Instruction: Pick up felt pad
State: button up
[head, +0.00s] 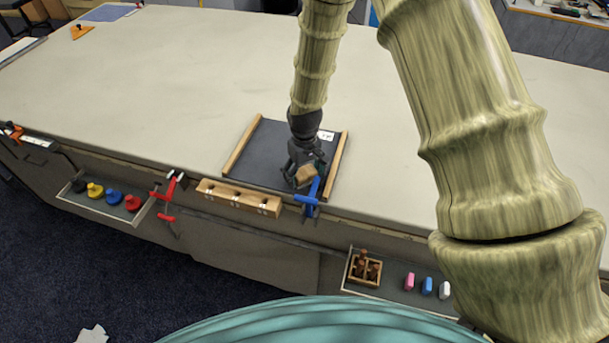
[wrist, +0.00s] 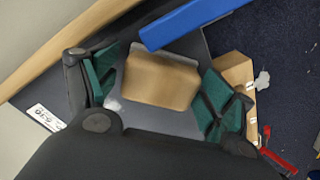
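A tan-brown block with a pale edge, seemingly the felt pad (wrist: 160,82), lies over the dark board and between my gripper's green-padded fingers in the wrist view. It also shows as a small brown piece in the head view (head: 306,174). My gripper (wrist: 158,92) is open around it, with a narrow gap visible on each side. In the head view my gripper (head: 303,170) points down at the front part of the dark board (head: 268,150). The block's underside is hidden, so I cannot tell whether felt is there.
Wooden rails (head: 242,146) edge the board. A blue clamp (head: 311,196) stands close at its front edge, also near the block in the wrist view (wrist: 190,20). A wooden holder (head: 238,198) hangs on the table's front. The table (head: 150,90) is mostly clear.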

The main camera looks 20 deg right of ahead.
jog(key=c, duration=0.8)
